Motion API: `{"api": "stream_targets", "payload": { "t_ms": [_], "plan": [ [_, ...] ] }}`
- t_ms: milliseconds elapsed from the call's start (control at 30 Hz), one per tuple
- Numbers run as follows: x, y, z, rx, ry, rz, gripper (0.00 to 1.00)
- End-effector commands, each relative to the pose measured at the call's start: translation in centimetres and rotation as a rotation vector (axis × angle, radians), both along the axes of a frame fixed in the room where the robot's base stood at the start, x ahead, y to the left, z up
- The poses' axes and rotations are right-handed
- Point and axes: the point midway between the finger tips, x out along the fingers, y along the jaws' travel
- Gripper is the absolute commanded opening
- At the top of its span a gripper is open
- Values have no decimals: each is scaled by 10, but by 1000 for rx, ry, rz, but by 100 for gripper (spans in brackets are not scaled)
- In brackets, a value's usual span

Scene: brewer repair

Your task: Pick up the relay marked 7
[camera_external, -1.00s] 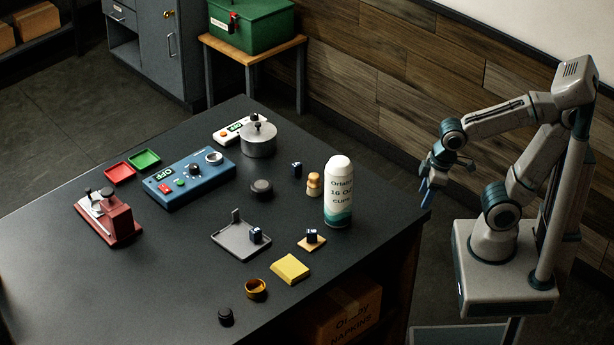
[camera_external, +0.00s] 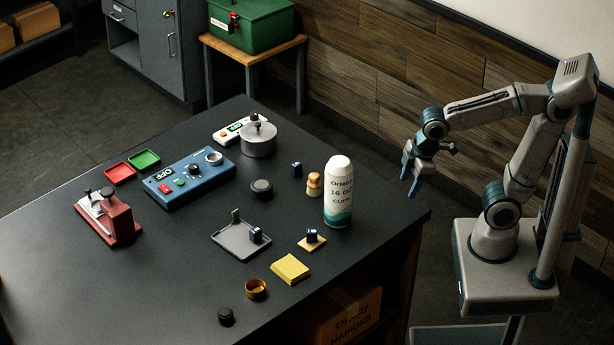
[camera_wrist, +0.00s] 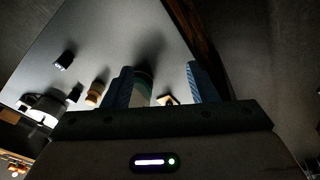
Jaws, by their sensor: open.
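Several small dark blue relay-like blocks are on the black table: one stands bare near the back right (camera_external: 297,169), one sits on the grey tray (camera_external: 232,242), one on a small wooden square (camera_external: 318,244). Their numbers are too small to read, so I cannot tell which is marked 7. My gripper (camera_external: 410,187) is open and empty, fingers pointing down, in the air just off the table's right edge. In the wrist view its blue fingers (camera_wrist: 158,72) are apart, with part of the cup bottle showing beyond them.
A tall white cup bottle (camera_external: 339,195) stands between my gripper and the blocks, beside a small tan figure-shaped object (camera_external: 314,184). A blue control box (camera_external: 190,180), a metal pot (camera_external: 259,143) and a yellow pad (camera_external: 290,268) lie around. The table's front left is clear.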

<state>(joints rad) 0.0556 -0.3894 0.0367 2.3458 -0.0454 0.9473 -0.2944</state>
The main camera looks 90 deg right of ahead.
Motion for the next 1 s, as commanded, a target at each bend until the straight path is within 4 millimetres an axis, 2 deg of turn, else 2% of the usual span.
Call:
{"api": "stream_targets", "payload": {
  "t_ms": [33, 200, 500, 767, 1000],
  "plan": [
    [17, -6, 10, -34, 16, 74, 53],
    [71, -23, 33, -147, 73, 373, 53],
    [150, -58, 51, -277, 176, 831, 53],
    [207, -96, 48, -328, 234, 1171, 53],
    [259, -151, 35, -351, 268, 1530, 53]
  ]
}}
